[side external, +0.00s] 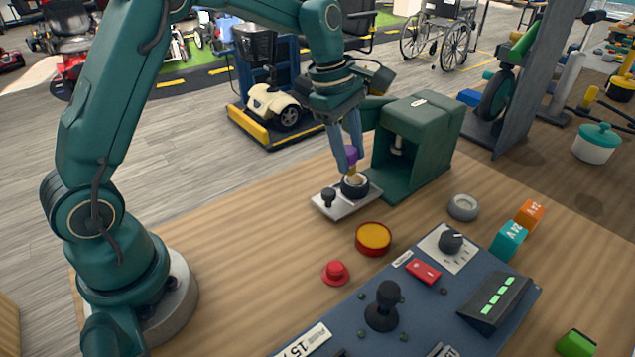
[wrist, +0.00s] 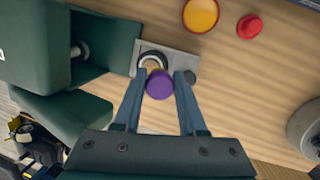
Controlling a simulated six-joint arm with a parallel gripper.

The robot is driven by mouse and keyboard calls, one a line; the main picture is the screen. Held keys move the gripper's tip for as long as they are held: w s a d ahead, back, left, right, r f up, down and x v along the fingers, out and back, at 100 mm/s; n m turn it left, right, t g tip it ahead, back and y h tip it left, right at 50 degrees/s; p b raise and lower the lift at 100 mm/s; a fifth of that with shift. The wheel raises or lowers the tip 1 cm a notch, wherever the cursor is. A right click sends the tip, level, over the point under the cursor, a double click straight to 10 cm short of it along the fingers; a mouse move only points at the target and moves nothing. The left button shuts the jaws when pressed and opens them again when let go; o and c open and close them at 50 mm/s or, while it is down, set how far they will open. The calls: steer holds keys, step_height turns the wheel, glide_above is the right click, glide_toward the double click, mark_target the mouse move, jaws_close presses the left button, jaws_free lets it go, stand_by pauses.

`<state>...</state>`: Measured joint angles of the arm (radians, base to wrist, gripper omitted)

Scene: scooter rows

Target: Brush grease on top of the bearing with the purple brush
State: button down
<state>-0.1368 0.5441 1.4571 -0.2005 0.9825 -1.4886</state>
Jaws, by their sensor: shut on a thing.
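My gripper (side external: 350,160) is shut on the purple brush (side external: 350,155), which it holds upright. The brush also shows between my fingers in the wrist view (wrist: 159,84). The bearing (side external: 355,185) is a dark ring with a light inner part, on a small metal plate (side external: 337,206). The brush's lower end is at the bearing's top; I cannot tell whether it touches. In the wrist view the bearing (wrist: 152,58) is partly hidden behind the brush. An open red tin of amber grease (side external: 374,238) stands on the bench, in front of the plate.
A green press-like housing (side external: 418,140) stands close behind and right of the plate. A black knob (side external: 328,196) rises from the plate. A red button-shaped part (side external: 336,273), a grey ring (side external: 463,207) and a control panel (side external: 410,310) lie nearer. The bench left of the plate is clear.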

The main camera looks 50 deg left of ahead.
steer(key=shift+f, duration=0.5)
steer(key=shift+w+f, duration=0.55)
steer(key=shift+f, duration=0.35)
steer(key=shift+w, duration=1.55)
steer(key=shift+s, duration=2.15)
steer(key=shift+w+d+r+v, duration=0.1)
steer(key=shift+w+d+v, duration=0.15)
steer(key=shift+v, duration=1.1)
steer(key=shift+w+d+r+v, duration=0.1)
steer(key=shift+w+v, duration=0.1)
steer(key=shift+v, duration=1.1)
steer(key=shift+w+d+v, duration=0.2)
steer(key=shift+w+v, duration=0.05)
steer(key=shift+v, duration=1.1)
